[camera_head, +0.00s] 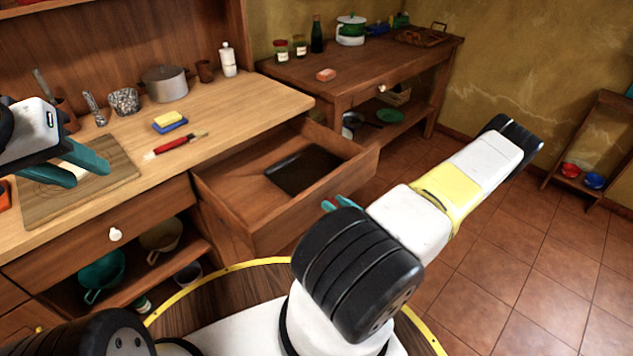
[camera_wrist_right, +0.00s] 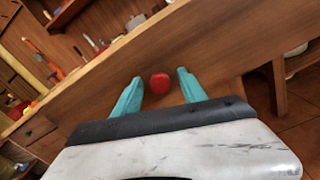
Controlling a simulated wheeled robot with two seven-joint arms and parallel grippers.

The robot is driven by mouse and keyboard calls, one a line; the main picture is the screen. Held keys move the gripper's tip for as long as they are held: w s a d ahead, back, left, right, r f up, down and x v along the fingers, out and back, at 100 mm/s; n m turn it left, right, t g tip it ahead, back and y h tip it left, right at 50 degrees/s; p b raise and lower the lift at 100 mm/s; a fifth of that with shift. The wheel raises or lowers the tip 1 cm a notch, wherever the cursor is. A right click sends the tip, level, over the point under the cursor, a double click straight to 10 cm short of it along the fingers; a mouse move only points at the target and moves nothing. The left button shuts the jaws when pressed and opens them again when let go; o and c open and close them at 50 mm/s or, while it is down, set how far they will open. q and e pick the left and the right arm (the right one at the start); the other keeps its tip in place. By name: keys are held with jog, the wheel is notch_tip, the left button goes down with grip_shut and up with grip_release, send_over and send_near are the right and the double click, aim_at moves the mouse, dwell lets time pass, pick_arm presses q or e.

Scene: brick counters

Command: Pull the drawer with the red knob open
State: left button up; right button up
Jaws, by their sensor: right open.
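A wooden drawer (camera_head: 318,187) stands pulled out from the counter in the head view, with a dark flat tray (camera_head: 303,171) inside it. Its red knob (camera_wrist_right: 160,83) shows in the right wrist view on the drawer front (camera_wrist_right: 200,50); the knob is hidden in the head view. My right gripper (camera_wrist_right: 155,88) is open, with its teal fingers on either side of the knob and a gap on each side. In the head view its fingertips (camera_head: 340,203) show beside the drawer front. My left gripper (camera_head: 90,168) is open and empty above the cutting board (camera_head: 50,203).
The counter (camera_head: 235,110) holds a red-handled brush (camera_head: 176,147), a sponge (camera_head: 168,119), a pot (camera_head: 165,84) and a white bottle (camera_head: 227,60). A closed drawer with a white knob (camera_head: 115,234) is at left. Tiled floor (camera_head: 520,240) is free at right.

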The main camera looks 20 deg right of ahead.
jog(key=v, duration=0.7)
jog(key=shift+s+d, duration=0.15)
jog(key=shift+s, duration=0.2)
jog(key=w+a+r+n+g+y, duration=0.1)
jog(key=a+r+n+g+y, duration=0.2)
jog(key=a+r+n+g, duration=0.55)
jog(key=w+a+r+n+g+y, duration=0.25)
jog(key=a+r+n+g, duration=0.35)
jog(key=r+n, duration=0.55)
jog(key=s+a+r+n+t+h, duration=0.1)
jog(key=s+a+r+n+h, duration=0.1)
jog(key=r+n, duration=0.3)
jog(key=s+a+r+n+t+h, duration=0.1)
jog(key=s+a+r+n+h, duration=0.2)
jog(key=r, duration=0.5)
jog(key=s+a+r+n+t+h, duration=0.1)
jog(key=s+a+r+n+h, duration=0.2)
jog(key=r+n, duration=0.4)
jog(key=shift+n+t+h, duration=0.35)
jog(key=shift+n+h, duration=0.25)
jog(key=shift+h, duration=0.15)
